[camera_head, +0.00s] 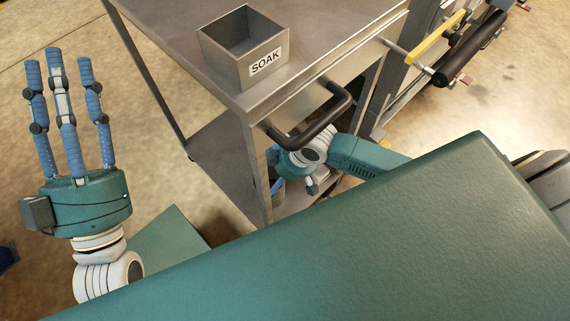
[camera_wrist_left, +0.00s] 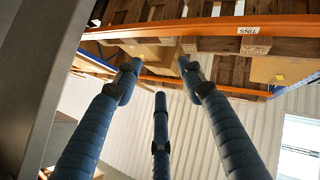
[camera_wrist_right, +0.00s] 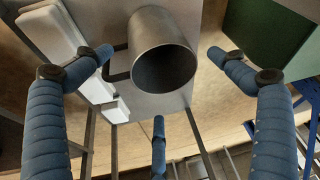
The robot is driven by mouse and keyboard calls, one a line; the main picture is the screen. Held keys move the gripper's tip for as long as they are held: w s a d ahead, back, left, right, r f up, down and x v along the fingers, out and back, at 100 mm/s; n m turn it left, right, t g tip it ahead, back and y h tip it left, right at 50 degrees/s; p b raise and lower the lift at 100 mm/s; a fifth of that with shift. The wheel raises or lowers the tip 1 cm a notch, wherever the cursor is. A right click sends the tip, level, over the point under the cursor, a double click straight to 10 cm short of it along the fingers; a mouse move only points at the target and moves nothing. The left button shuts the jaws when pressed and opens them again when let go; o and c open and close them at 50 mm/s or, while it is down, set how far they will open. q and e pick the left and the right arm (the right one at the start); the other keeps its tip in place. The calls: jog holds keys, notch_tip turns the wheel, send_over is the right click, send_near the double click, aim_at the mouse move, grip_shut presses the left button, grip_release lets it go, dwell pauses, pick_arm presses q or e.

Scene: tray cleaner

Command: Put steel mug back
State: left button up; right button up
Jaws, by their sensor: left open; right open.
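The steel mug (camera_wrist_right: 165,42) shows in the right wrist view, with its dark open mouth towards the camera and its handle on the left. It appears to stand on a grey surface (camera_wrist_right: 135,112). My right gripper (camera_wrist_right: 160,76) is open, with its blue fingers spread around the mug, and no finger clearly touches it. In the head view the right gripper is mostly hidden behind the cart's handle and edge, and the mug cannot be seen. My left gripper (camera_head: 60,65) is open and empty, fingers pointing up, left of the cart.
A steel cart (camera_head: 190,60) bears a square bin (camera_head: 238,62) labelled SOAK; its black handle (camera_head: 315,118) juts out near my right arm. White pieces (camera_wrist_right: 55,32) lie beside the mug. Free floor surrounds my left gripper. Orange racking (camera_wrist_left: 190,25) shows in the left wrist view.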

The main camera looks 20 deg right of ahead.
pick_arm(q)
jog(key=w+a+f+g+y+p, duration=0.1)
jog(key=w+f+g+y+p, duration=0.2)
jog(key=f+g, duration=0.6)
jog(key=shift+w+f, duration=0.65)
jog(key=shift+f, duration=3.4)
pick_arm(e)
jog(key=v, duration=0.7)
jog(key=shift+r, duration=0.2)
jog(key=shift+s, duration=0.15)
